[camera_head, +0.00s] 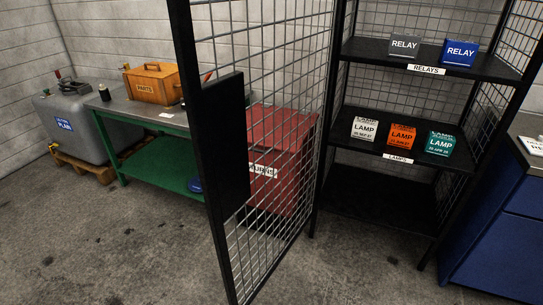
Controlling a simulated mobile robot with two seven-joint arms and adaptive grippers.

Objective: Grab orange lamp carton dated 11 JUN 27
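An orange carton marked LAMP (401,138) stands on the middle shelf (345,140) of a black rack, above a LAMPS label. Its small date line is too blurred to read surely. A white LAMP carton (364,129) stands to its left and a teal LAMP carton (440,144) to its right, with small gaps between them. Neither of my grippers is in view.
A black mesh door (232,160) stands open left of the rack. The upper shelf holds a grey RELAY carton (405,46) and a blue one (459,52). A red bin (280,130) is behind the mesh. A green bench (165,165) is left; blue drawers (500,235) are right. Front floor is clear.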

